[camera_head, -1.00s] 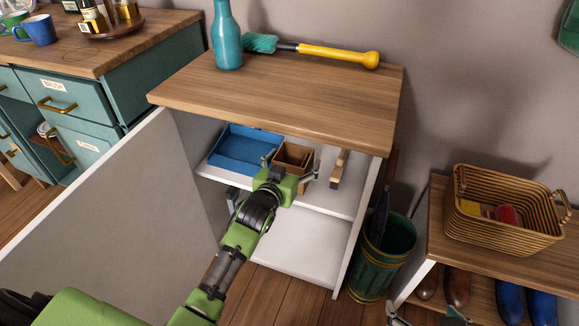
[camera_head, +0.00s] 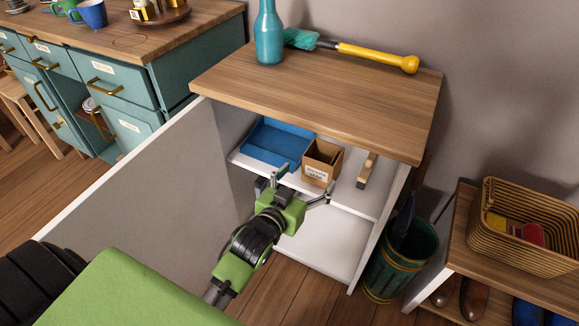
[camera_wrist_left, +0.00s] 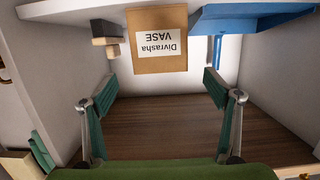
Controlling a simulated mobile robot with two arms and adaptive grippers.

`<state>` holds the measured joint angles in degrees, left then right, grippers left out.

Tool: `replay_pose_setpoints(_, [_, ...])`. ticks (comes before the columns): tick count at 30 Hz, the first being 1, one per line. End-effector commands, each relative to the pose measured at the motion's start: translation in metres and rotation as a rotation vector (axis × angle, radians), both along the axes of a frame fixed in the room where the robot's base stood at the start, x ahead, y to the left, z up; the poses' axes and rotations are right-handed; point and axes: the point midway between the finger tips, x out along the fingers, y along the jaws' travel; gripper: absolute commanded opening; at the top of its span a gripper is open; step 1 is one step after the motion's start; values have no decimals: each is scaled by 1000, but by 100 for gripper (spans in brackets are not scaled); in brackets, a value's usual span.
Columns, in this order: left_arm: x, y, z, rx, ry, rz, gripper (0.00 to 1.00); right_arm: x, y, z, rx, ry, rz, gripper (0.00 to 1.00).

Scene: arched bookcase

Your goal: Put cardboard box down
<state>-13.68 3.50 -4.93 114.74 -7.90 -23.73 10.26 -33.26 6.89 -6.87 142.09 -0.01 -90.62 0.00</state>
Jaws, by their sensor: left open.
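The cardboard box (camera_head: 322,164) is small, brown and open-topped, with a white label. It stands on the upper inner shelf (camera_head: 346,196) of the white cabinet, just right of a blue tray (camera_head: 276,144). In the left wrist view the box (camera_wrist_left: 149,61) shows its label upside down, reading "Divrasha VASE". My left gripper (camera_head: 302,186) is open and empty, in front of and a little below the box, with its fingers apart from it. Its spread fingers (camera_wrist_left: 160,88) also show in the left wrist view. My right gripper is not seen.
A wooden block-like item (camera_head: 367,170) stands on the shelf right of the box. The open white door (camera_head: 140,190) is left of my arm. A teal bottle (camera_head: 269,35) and yellow-handled brush (camera_head: 378,55) sit on the cabinet top. A green bin (camera_head: 400,262) stands at right.

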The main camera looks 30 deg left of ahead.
Motion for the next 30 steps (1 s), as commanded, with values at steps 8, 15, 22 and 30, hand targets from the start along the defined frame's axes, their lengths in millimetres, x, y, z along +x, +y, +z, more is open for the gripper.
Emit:
replay_pose_setpoints(8, [-34, 3, -29, 21, 166, 7, 81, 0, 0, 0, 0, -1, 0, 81])
replay_pose_setpoints(15, [-148, 4, -87, 77, 613, -22, 81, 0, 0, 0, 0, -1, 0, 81])
replay_pose_setpoints(22, [-252, 1, -104, 121, 938, -83, 81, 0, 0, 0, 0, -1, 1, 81])
replay_pose_setpoints(30, [-284, 1, -104, 136, 1036, -105, 81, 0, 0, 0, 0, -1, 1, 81])
